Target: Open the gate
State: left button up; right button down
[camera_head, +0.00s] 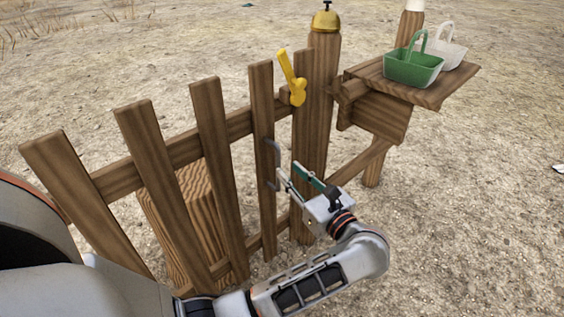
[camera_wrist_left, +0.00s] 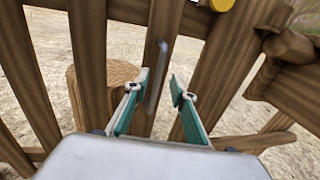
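The wooden picket gate (camera_head: 207,120) stands across the left and middle of the head view and looks closed against the post (camera_head: 318,120). A grey bar handle (camera_head: 272,165) is mounted upright on its right-end picket and also shows in the left wrist view (camera_wrist_left: 154,88). A yellow latch (camera_head: 291,78) sits tilted near the top of that end; its lower edge shows in the left wrist view (camera_wrist_left: 222,4). My left gripper (camera_head: 289,170) is open, its fingertips close to the handle. In the left wrist view the handle appears between the fingers; contact cannot be told.
A gold bell (camera_head: 326,19) stands on the post top. A wooden shelf (camera_head: 433,94) to the right holds a green basket (camera_head: 412,68) and a white basket (camera_head: 449,52). A wooden block (camera_head: 178,222) stands behind the gate. Bare ground lies at right.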

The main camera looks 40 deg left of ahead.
aim_at(279, 161)
pick_arm(q)
jog(key=x, duration=0.7)
jog(key=shift+b, duration=0.4)
grip_shut()
